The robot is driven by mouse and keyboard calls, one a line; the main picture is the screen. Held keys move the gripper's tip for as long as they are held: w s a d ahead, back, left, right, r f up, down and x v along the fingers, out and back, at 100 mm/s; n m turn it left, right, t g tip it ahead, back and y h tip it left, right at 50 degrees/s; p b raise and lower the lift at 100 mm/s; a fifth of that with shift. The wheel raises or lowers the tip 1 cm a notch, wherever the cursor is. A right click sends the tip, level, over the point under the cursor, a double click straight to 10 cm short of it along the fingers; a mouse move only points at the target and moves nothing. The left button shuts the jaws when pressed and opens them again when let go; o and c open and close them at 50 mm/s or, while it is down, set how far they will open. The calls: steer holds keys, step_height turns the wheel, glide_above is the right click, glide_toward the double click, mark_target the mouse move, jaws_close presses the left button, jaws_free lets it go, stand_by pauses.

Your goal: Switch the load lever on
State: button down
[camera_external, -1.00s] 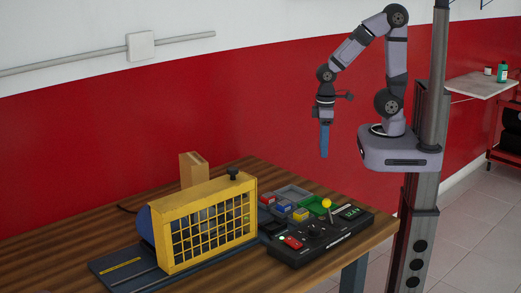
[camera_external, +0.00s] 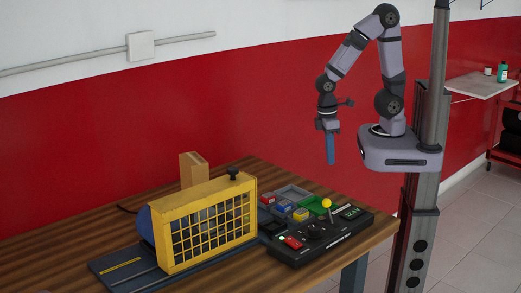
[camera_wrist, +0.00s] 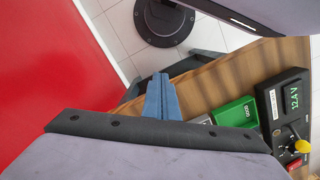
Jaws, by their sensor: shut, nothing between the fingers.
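The load lever (camera_external: 328,206) is a thin stick with a yellow ball on top. It stands on the black control panel (camera_external: 318,241), near the display that reads about 12.4 V. In the wrist view the yellow knob (camera_wrist: 302,146) shows at the lower right, beside the panel's display (camera_wrist: 288,99). My gripper (camera_external: 331,160) has blue fingers that are shut and empty. It points down, above the lever and clear of it. In the wrist view my gripper (camera_wrist: 161,98) is near the middle, left of the lever.
A yellow caged engine trainer (camera_external: 205,228) stands left of the panel. Behind the panel is a grey tray (camera_external: 292,192) with coloured blocks, and a green bin (camera_wrist: 236,114). A wooden holder (camera_external: 193,169) stands behind the cage. The left part of the wooden table (camera_external: 60,246) is bare.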

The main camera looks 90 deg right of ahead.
steer(key=w+a, duration=0.2)
steer(key=a, duration=0.1)
steer(key=w+a+f+n, duration=0.1)
steer(key=w+a, duration=0.1)
steer(key=a, duration=0.1)
steer(key=w+a+f+n, duration=0.1)
steer(key=w+a, duration=0.2)
steer(key=a, duration=0.1)
steer(key=w+a+r+n+y, duration=0.1)
steer(key=w+a+r+n, duration=0.1)
steer(key=w+a, duration=0.6)
steer(key=s+a+r+n+g+y, duration=0.2)
steer(key=a+r+n, duration=0.2)
steer(key=a+r, duration=0.4)
step_height(320, 180, up, 3)
steer(key=shift+a+f+n, duration=0.1)
steer(key=shift+a+n, duration=0.15)
steer(key=shift+n, duration=0.15)
steer(key=shift+f, duration=0.1)
